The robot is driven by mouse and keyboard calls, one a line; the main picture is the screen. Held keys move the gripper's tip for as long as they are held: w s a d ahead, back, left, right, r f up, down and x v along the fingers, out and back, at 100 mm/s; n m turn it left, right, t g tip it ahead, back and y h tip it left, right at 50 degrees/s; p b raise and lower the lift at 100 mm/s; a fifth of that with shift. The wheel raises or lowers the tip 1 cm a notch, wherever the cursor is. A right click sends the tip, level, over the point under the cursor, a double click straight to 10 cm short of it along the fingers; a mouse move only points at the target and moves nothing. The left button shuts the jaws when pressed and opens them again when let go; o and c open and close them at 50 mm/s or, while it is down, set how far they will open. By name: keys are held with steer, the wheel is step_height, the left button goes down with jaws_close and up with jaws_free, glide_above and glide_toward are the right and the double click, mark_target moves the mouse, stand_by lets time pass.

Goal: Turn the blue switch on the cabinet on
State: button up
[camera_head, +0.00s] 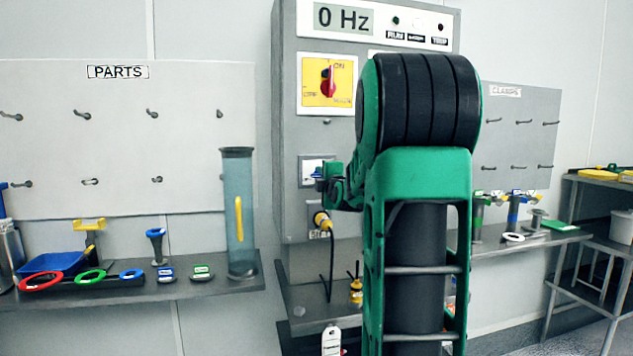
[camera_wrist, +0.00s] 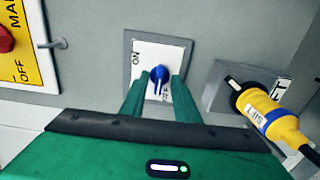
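The blue switch (camera_wrist: 159,74) sits on a pale plate (camera_wrist: 146,48) on the cabinet (camera_head: 295,120). In the wrist view the plate is marked ON at its left and OFF at the lower right. The switch's white mark points down, near the OFF label. My gripper (camera_wrist: 158,82) is open, with one green finger on each side of the switch and visible gaps beside the knob. Contact cannot be made out. In the head view my gripper (camera_head: 330,184) is in front of the lower part of the plate (camera_head: 313,165) and largely hides the switch.
A yellow plug (camera_wrist: 264,110) with a black cable is in a socket close to my gripper. A red rotary switch (camera_head: 328,82) on a yellow plate is higher on the cabinet. A shelf (camera_head: 215,288) with a tall tube (camera_head: 238,180) stands left.

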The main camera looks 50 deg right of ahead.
jaws_close()
